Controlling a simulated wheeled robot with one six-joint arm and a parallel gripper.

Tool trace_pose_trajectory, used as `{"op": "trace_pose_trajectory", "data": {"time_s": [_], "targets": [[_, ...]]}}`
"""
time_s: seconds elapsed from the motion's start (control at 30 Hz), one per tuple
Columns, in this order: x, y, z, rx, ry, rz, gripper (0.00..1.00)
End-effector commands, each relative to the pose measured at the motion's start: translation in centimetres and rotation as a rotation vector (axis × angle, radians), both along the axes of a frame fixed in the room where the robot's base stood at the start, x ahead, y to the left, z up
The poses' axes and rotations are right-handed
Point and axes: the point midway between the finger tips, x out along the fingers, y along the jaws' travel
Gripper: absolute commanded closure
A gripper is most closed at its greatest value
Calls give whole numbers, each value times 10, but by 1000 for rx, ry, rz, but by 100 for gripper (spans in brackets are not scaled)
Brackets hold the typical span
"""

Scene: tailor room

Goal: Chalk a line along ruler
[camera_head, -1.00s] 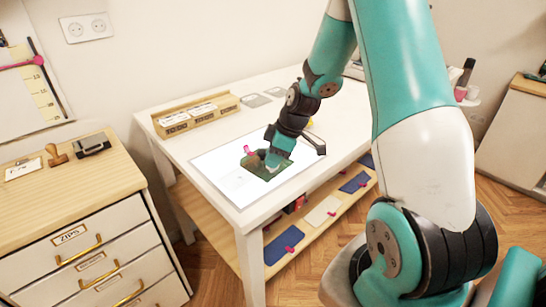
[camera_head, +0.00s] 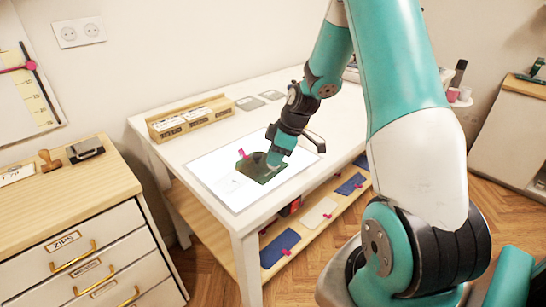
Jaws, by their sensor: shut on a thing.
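A dark green piece of cloth (camera_head: 258,169) lies on a bright white panel (camera_head: 215,180) on the white table. A small pink clip or tag (camera_head: 241,154) shows at the cloth's left edge. My gripper (camera_head: 272,163) points down at the cloth's right part. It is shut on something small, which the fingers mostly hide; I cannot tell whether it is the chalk. I cannot make out the ruler or a chalk line. Contact between the held thing and the cloth is also unclear at this size.
A wooden organiser (camera_head: 190,119) stands at the table's back left, with two grey flat pieces (camera_head: 260,99) beside it. The lower shelf (camera_head: 305,232) holds blue and white pieces with pink tags. A drawer cabinet (camera_head: 70,225) stands at left. My arm covers the table's right part.

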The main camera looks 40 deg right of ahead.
Motion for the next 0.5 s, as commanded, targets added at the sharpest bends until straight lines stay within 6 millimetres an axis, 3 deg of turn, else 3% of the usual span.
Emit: {"op": "trace_pose_trajectory", "data": {"time_s": [0.5], "targets": [[1, -7, 0, -1, 1, -3, 100]]}}
